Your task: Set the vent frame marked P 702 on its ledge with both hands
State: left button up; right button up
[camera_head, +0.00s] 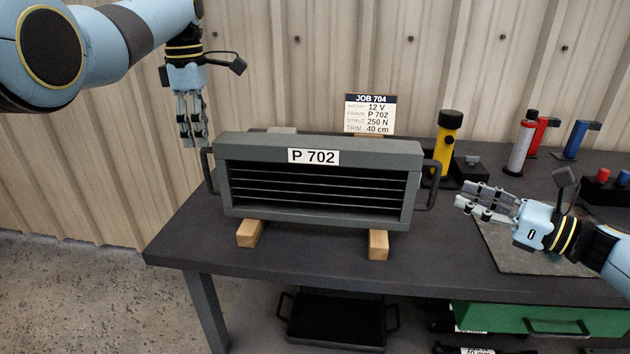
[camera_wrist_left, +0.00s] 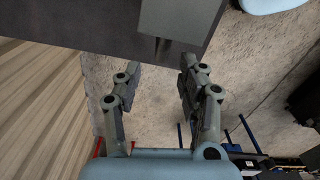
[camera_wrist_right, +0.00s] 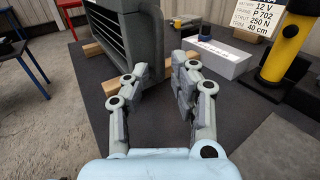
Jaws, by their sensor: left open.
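The grey vent frame (camera_head: 318,187) with dark slats and a P 702 label stands upright on two wooden blocks on the workbench. It has a dark handle on each side, a left handle (camera_head: 208,172) and a right handle (camera_head: 433,185). My left gripper (camera_head: 193,142) is open and empty, pointing down just above and left of the left handle. The frame's end also shows in the left wrist view (camera_wrist_left: 185,18). My right gripper (camera_head: 470,205) is open and empty, right of the right handle and apart from it. The frame also shows in the right wrist view (camera_wrist_right: 108,35). I cannot make out a ledge.
The wooden blocks (camera_head: 250,233) rest on the dark workbench (camera_head: 310,255). A job card (camera_head: 370,115) stands behind the frame. A black tray (camera_head: 336,318) and a green drawer (camera_head: 545,318) are below.

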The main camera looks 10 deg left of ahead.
aim_at(203, 152)
pick_arm(q)
notch_tip(203, 152, down, 7)
jog(key=shift+f, duration=0.1)
pick_arm(e)
jog(key=x, duration=0.7)
jog(key=shift+a, duration=0.1)
pick_arm(q)
jog(key=shift+c, duration=0.4)
pick_arm(e)
jog(key=shift+c, duration=0.3)
pick_arm(q)
jog(key=c, duration=0.4)
pick_arm(e)
grip_shut()
pick_arm(q)
grip_shut()
